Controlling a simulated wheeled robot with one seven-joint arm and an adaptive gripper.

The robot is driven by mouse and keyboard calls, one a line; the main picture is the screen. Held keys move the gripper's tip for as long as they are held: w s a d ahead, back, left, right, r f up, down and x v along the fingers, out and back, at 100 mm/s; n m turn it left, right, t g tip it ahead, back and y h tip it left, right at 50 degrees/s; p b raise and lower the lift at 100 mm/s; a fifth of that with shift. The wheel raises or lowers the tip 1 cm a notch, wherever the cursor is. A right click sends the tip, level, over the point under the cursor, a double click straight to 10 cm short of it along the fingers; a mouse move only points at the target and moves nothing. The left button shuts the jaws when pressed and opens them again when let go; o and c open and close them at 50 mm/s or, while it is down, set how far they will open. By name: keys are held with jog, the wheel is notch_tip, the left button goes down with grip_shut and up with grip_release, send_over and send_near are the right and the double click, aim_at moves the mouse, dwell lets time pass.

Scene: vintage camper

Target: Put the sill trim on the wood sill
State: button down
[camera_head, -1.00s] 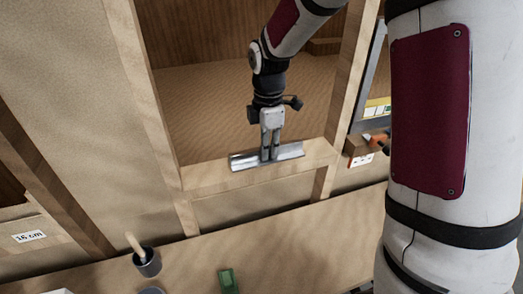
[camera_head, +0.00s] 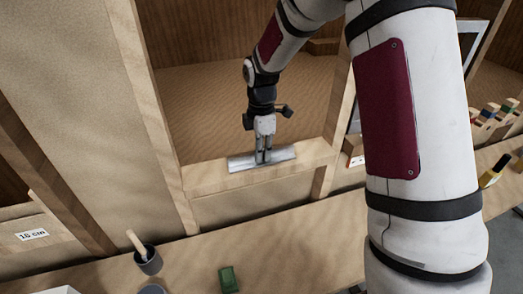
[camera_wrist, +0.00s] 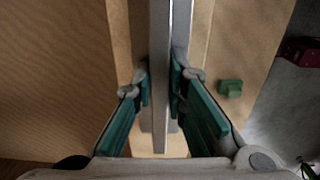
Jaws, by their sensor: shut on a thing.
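The sill trim (camera_head: 240,163) is a long silver metal strip with a bent profile. My gripper (camera_head: 262,162) points down and is shut on it near its middle. The wood sill (camera_head: 210,181) is the pale horizontal beam at the bottom of the framed opening. In the head view the trim lies along the sill's top, roughly parallel to it; whether it touches or hovers just above, I cannot tell. In the wrist view the trim (camera_wrist: 159,60) runs between my two teal-padded fingers (camera_wrist: 160,90), with the pale sill (camera_wrist: 200,30) beneath.
A workbench (camera_head: 300,228) runs in front of the sill. On it stand a dark cup (camera_head: 148,262) with a wooden handle in it and a green block (camera_head: 229,279). Upright studs (camera_head: 150,110) flank the opening. Several coloured items stand at the right.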

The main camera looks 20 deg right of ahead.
jog(key=c, duration=1.6)
grip_release()
jog(key=s+r+m+t+b, duration=0.1)
jog(key=s+r+m, duration=0.15)
jog(key=r, duration=0.65)
jog(key=s+r+m, duration=0.1)
jog(key=s+r, duration=0.2)
jog(key=r, duration=0.6)
jog(key=s+r+m+t, duration=0.1)
jog(key=s+m+t, duration=0.1)
jog(key=s+m, duration=0.5)
jog(key=s+r+m+t, duration=0.1)
jog(key=s+m, duration=0.6)
jog(key=s, duration=0.8)
jog(key=shift+r+t, duration=0.25)
jog(key=shift+t, duration=0.45)
jog(key=shift+m, duration=0.25)
